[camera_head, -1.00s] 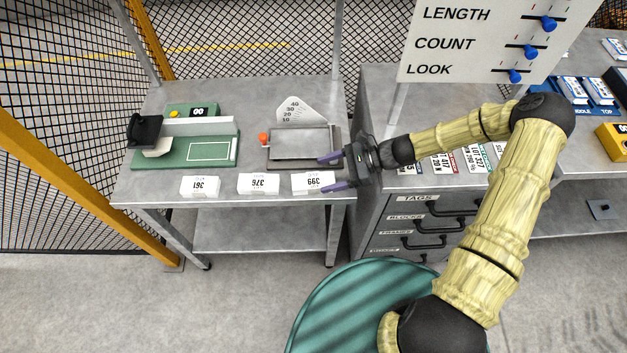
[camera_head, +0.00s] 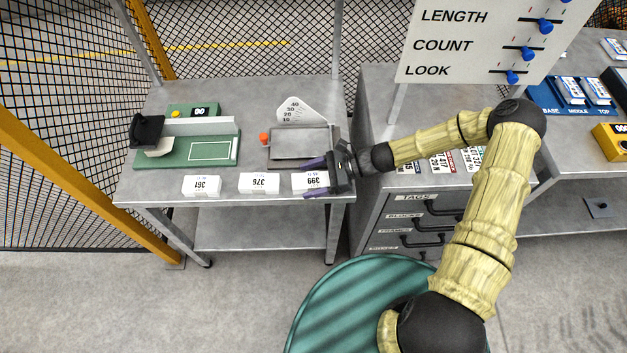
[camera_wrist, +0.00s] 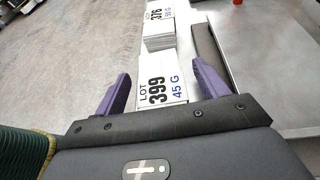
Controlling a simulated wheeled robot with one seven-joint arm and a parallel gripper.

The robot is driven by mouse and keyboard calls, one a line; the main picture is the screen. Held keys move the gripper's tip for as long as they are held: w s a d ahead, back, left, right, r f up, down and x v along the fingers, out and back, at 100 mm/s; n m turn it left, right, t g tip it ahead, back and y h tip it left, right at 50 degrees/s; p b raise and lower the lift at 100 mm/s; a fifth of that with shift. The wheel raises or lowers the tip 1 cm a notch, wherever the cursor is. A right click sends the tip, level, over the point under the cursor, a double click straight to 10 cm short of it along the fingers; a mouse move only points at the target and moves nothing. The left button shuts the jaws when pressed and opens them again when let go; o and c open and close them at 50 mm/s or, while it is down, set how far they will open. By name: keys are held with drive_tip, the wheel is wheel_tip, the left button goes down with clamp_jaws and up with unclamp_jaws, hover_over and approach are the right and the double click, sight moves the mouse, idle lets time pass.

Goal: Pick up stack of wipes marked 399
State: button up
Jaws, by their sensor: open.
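The stack of wipes marked 399 (camera_head: 308,182) is a white block at the front right of the left table. In the wrist view, its label "LOT 399 45 G" (camera_wrist: 160,88) shows between the two purple fingers. My gripper (camera_head: 316,179) is open, with one finger along each side of the stack's near end in the picture. I cannot tell whether the fingers touch it. The stack marked 376 (camera_head: 259,183) stands to its left and also shows beyond it in the wrist view (camera_wrist: 158,30). The stack marked 361 (camera_head: 202,186) is farther left.
A grey tray (camera_head: 300,146) with an orange knob (camera_head: 264,138) lies just behind the 399 stack. A green fixture (camera_head: 222,150) is at the left. A drawer cabinet (camera_head: 420,222) stands right of the table. The table's front edge runs close before the stacks.

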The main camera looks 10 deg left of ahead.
sight(312, 180)
drive_tip(key=c, duration=1.1)
drive_tip(key=shift+r, duration=0.15)
wheel_tip(312, 180, up, 10)
drive_tip(key=b, duration=0.1)
